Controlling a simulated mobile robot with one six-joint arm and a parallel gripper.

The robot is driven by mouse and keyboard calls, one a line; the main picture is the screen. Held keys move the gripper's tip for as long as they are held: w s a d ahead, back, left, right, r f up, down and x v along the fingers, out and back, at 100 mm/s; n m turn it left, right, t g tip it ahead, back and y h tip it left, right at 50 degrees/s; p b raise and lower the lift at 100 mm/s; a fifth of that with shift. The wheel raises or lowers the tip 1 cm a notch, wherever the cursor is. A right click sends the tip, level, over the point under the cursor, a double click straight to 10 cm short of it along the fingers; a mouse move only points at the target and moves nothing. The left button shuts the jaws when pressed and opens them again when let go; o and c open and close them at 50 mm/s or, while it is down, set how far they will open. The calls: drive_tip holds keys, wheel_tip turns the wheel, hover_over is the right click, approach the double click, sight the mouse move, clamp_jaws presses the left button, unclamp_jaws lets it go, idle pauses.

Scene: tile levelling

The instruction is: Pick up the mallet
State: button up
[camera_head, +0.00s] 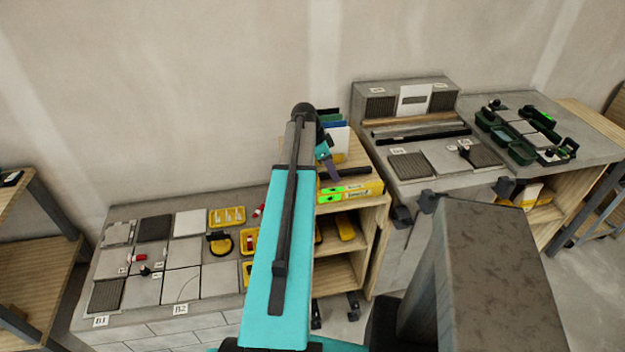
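I cannot pick out the mallet with certainty. A dark, long thing (352,172) lies on the top of the wooden shelf unit, partly hidden by my arm, and only a bar-like part of it shows. My teal arm reaches up the middle of the view and bends over at its dark far joint. What looks like my gripper (327,163) hangs just right of the arm's far end, above the shelf top and left of the dark thing. Its fingers are too small and too covered to show whether they are open or hold anything.
Yellow levels (350,192) with green vials lie at the shelf unit's (376,212) front edge; upright folders (335,128) stand behind. A bench with tiles (182,282) and yellow trays (227,216) is at left. A grey bench (418,188) with tiles and green cases (522,150) is at right.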

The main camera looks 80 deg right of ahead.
drive_tip(key=shift+c, duration=0.4)
clamp_jaws()
drive_tip(key=shift+r, duration=0.2)
wheel_tip(320, 180, up, 10)
drive_tip(key=b, duration=0.3)
drive_tip(key=shift+f, duration=0.15)
idle(0.4)
idle(0.5)
